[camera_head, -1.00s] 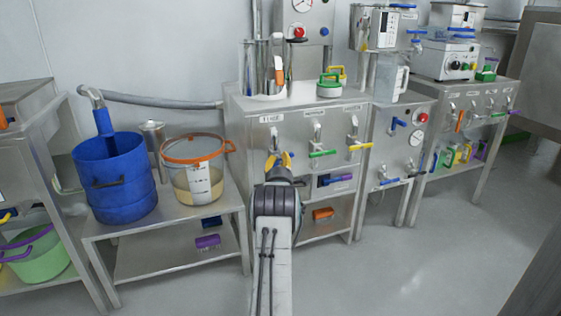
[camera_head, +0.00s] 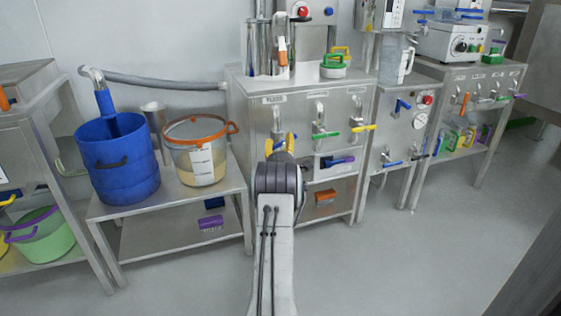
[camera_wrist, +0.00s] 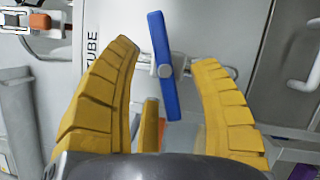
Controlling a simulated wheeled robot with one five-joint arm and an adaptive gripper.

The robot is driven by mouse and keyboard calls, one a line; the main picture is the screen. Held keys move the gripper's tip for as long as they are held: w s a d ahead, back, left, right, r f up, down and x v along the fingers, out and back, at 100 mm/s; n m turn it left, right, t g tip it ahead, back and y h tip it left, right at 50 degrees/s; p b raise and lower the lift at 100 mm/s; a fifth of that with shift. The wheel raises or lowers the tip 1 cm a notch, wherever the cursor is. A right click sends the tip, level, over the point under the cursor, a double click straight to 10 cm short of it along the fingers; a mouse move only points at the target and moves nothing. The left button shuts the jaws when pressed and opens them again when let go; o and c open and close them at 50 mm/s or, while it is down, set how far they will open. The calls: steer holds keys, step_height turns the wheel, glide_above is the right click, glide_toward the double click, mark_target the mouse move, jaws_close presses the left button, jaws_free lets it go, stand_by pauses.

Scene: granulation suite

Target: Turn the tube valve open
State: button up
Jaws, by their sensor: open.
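The tube valve has a blue lever handle (camera_wrist: 162,65) with a pale round hub. The handle lies between my spread yellow fingers in the wrist view, near the printed word TUBE, and runs roughly up and down there. I cannot tell whether either finger touches it. My gripper is open and also shows in the wrist view (camera_wrist: 166,55).
Valves with a green handle (camera_head: 327,134) and a yellow handle (camera_head: 363,127) stand close on the right. A low steel table on the left holds a blue bucket (camera_head: 118,165) and a clear orange-rimmed bucket (camera_head: 196,165). The floor (camera_head: 420,260) at right is clear.

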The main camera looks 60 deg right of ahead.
steer(key=v, duration=1)
steer(key=shift+a+r, duration=0.1)
steer(key=shift+a, duration=0.05)
steer(key=shift+o, duration=0.3)
